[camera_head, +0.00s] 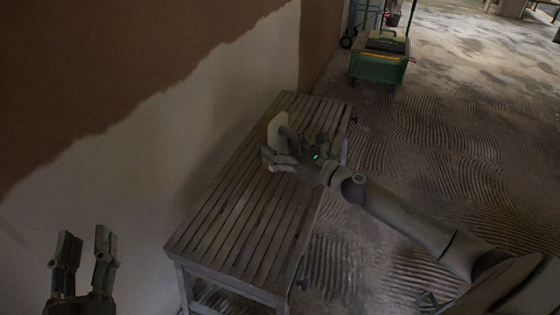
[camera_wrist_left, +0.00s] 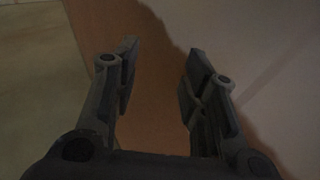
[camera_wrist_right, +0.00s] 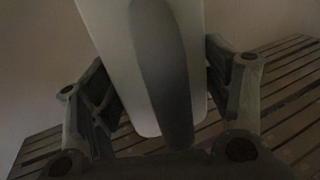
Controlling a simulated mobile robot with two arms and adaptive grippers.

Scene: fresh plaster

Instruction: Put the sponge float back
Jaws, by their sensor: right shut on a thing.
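The sponge float (camera_head: 276,131) has a pale plate, a grey handle and a yellowish edge. In the head view it stands on edge at the slatted bench (camera_head: 230,215), near its far half; whether it touches the slats I cannot tell. My right gripper (camera_head: 283,150) is shut on the float. In the right wrist view the float's pale back (camera_wrist_right: 118,60) and dark grey handle (camera_wrist_right: 162,70) lie between the fingers. My left gripper (camera_head: 84,245) is open and empty at the lower left; its open fingers also show in the left wrist view (camera_wrist_left: 158,75).
A part-plastered wall (camera_head: 215,90), brown above and pale below, runs along the bench's left side. A green cart (camera_head: 378,66) stands on the floor beyond the bench. The near bench top is clear. The floor to the right has ridged markings.

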